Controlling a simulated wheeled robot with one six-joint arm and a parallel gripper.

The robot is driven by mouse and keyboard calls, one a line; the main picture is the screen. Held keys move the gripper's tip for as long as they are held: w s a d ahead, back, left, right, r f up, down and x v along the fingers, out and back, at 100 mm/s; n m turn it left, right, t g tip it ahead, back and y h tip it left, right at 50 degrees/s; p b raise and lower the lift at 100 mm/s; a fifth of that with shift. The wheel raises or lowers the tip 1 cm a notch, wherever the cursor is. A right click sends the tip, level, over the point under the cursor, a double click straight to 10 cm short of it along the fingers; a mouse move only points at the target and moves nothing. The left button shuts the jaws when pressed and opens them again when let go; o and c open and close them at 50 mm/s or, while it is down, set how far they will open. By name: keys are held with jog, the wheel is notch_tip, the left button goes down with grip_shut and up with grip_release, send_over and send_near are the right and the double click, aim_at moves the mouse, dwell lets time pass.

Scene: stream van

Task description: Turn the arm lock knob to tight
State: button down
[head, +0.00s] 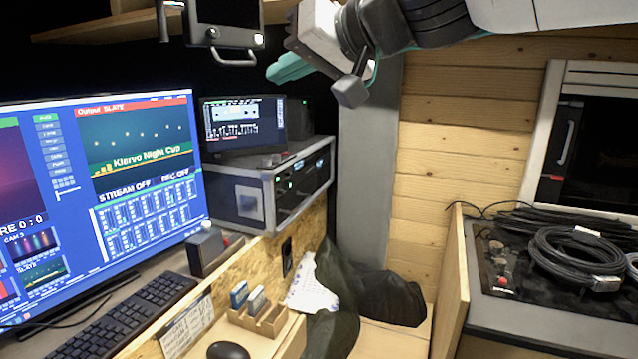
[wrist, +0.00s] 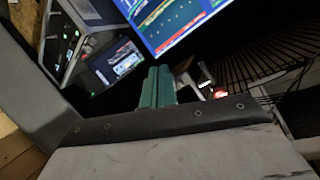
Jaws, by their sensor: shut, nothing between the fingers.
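My gripper (head: 277,72) is high in the head view, its teal fingers pointing left, in front of the dark background. In the wrist view its two fingers (wrist: 158,72) lie side by side, shut and empty. A small grey screen unit (head: 224,22) with a curved handle hangs at the top, left of my fingertips; a gap shows between them in the picture. I cannot make out the arm lock knob for certain in either view. In the wrist view a pale bracket-like part (wrist: 184,76) with small white and red lights stands just right of the fingers, partly hidden.
A large monitor (head: 140,150) and keyboard (head: 125,325) fill the left desk. A rack case (head: 270,190) with a small screen (head: 243,123) stands below my gripper. A grey pillar (head: 368,165) rises behind my arm. Coiled cables (head: 585,255) lie on the right counter.

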jog(key=w+a+r+t+y, duration=0.2)
jog(key=a+r+y, duration=0.1)
jog(key=a+r, duration=0.85)
jog(key=x, duration=0.6)
jog(key=shift+w+a+r+m+t, duration=0.15)
jog(key=shift+w+r+m+t, duration=0.15)
jog(key=shift+w+m, duration=0.15)
jog(key=shift+r, duration=0.2)
jog(key=shift+s+a, duration=0.1)
jog(key=shift+s+a+r, duration=0.3)
jog(key=shift+s+a, duration=0.05)
jog(key=shift+s, duration=0.15)
jog(key=shift+s+a+r, duration=0.15)
jog(key=shift+s+r, duration=0.05)
jog(key=shift+r, duration=0.15)
